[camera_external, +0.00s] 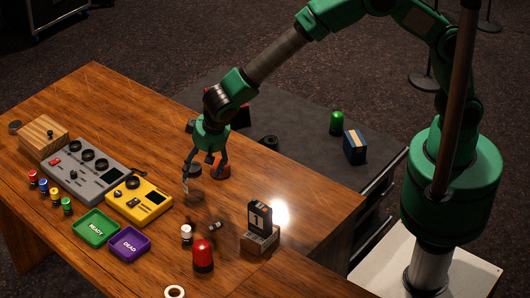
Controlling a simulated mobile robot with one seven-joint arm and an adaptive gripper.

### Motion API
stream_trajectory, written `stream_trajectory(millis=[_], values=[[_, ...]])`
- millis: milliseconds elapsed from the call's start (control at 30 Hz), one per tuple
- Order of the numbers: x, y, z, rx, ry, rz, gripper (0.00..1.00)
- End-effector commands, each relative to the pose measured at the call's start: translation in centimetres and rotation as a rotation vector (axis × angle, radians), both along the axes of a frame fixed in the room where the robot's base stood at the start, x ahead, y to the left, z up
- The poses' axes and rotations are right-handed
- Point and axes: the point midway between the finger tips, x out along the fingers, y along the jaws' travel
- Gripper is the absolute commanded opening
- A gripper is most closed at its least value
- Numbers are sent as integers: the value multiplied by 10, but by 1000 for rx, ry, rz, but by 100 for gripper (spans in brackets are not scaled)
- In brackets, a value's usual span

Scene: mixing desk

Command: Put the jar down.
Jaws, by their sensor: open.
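My gripper (205,172) is open and points down over the middle of the desk, towards its far edge. No thing is clearly held between its fingers. Which thing is the jar is unclear at this size. A small white jar-like container with a dark top (186,234) stands upright on the wooden desk (120,100), nearer the camera than my gripper. A small dark thing (216,226) lies beside it.
Green (96,229) and purple (123,244) trays, a yellow box (139,201), a grey mixer (82,171) and several small coloured containers fill the left.

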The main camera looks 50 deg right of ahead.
Motion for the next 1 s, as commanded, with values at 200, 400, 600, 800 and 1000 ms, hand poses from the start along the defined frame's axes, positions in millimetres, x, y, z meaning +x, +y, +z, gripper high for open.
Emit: stream_trajectory(millis=[200,400,600,800,1000], values=[[-11,1,27,0,-1,1,77],[-14,0,35,-1,0,1,77],[-15,0,36,-1,0,1,77],[-14,1,36,-1,0,1,77],[-14,1,36,0,0,0,77]])
